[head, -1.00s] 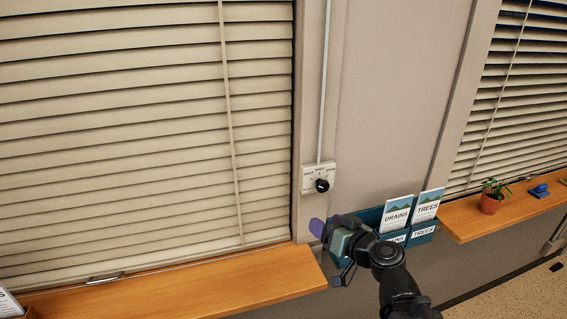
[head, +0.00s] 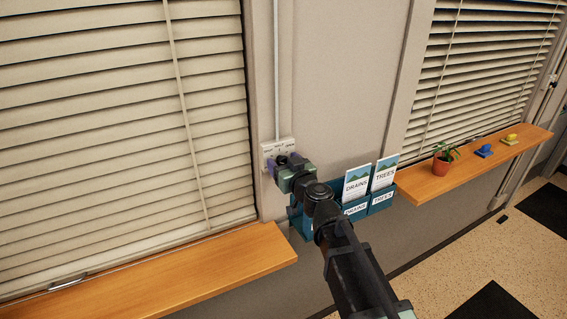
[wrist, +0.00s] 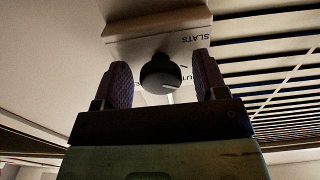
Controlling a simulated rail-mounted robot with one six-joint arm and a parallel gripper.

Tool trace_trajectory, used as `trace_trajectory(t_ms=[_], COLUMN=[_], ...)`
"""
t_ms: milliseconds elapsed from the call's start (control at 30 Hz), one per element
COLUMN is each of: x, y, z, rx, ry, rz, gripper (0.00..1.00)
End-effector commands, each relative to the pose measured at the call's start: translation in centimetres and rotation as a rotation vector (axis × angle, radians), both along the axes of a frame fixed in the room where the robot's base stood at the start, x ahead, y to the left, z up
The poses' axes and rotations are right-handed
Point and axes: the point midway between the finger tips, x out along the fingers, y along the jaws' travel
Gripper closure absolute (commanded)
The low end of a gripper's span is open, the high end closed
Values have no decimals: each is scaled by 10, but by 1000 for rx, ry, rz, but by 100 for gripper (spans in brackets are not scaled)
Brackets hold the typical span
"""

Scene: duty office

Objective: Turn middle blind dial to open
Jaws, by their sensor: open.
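The blind dial (head: 282,160) is a round black knob on a small white plate (head: 270,149) fixed to the wall between two windows. My gripper (head: 276,165) is at the plate in the head view and partly hides the dial. In the wrist view the dial (wrist: 161,74) sits between my two open purple fingers (wrist: 162,82), with gaps on both sides. A light pointer line shows on the knob. The plate (wrist: 190,45) carries the word SLATS and other lettering that is partly hidden. The blind (head: 100,120) on the left has its slats tilted nearly shut.
A teal leaflet rack (head: 303,222) with DRAINS and TREES leaflets hangs just below and right of my gripper. Wooden sills (head: 190,275) run under both windows. The right sill (head: 470,172) bears a potted plant (head: 441,158) and blue and yellow items.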

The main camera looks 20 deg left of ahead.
Motion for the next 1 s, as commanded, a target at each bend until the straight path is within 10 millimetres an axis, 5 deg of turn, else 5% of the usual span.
trace_trajectory(t_ms=[233, 567, 1000], x=[2, 2, 2], y=[2, 2, 2], z=[0, 0, 0], rx=[0, 0, 59], ry=[0, 0, 59], rz=[0, 0, 0], gripper=[34, 83, 84])
